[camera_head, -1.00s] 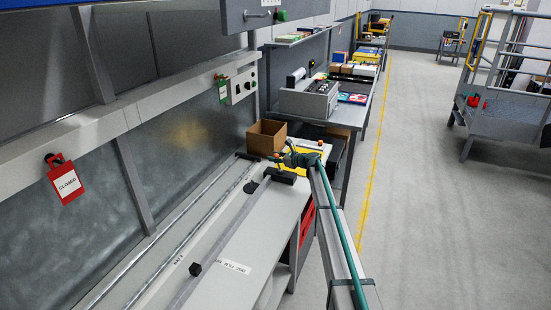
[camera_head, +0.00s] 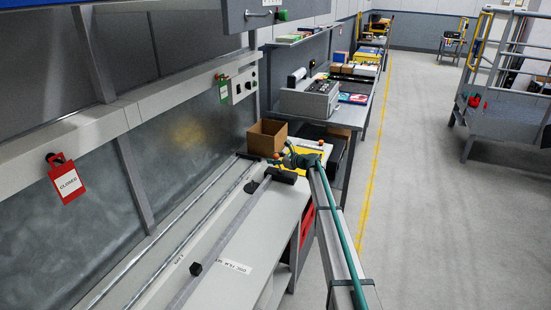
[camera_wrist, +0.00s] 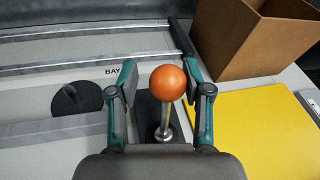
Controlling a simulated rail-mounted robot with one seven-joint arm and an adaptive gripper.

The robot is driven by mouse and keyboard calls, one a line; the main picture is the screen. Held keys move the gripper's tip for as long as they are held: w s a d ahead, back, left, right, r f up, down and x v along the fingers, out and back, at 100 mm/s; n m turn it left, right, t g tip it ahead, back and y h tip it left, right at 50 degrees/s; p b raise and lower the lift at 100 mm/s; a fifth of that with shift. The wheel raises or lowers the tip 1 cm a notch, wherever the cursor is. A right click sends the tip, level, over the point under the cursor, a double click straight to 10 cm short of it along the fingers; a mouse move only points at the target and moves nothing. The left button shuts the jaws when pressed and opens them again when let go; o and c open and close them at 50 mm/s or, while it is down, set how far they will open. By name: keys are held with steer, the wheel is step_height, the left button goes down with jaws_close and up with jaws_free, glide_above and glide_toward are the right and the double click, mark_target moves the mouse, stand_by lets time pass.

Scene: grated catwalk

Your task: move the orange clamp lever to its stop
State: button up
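The orange clamp lever shows in the wrist view as a round orange knob (camera_wrist: 168,83) on a short metal stem, which rises from a dark base. My gripper (camera_wrist: 160,73) is open, with one green finger on each side of the knob. Gaps show between the knob and both fingers, and nothing is held. In the head view my gripper (camera_head: 285,160) is at the far end of the bench, above the dark clamp block (camera_head: 281,175). The knob is small there and partly hidden by my gripper. The lever's stop cannot be made out.
An open cardboard box (camera_wrist: 235,38) stands behind and right of the lever. A yellow sheet (camera_wrist: 252,130) lies to its right. A black disc (camera_wrist: 76,100) and metal rails (camera_wrist: 85,66) lie to the left. A red CLOSED tag (camera_head: 67,181) hangs on the left wall rail.

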steer(key=shift+o, duration=0.4)
steer(key=shift+w+d+r, duration=0.1)
steer(key=shift+d, duration=0.2)
steer(key=v, duration=1.2)
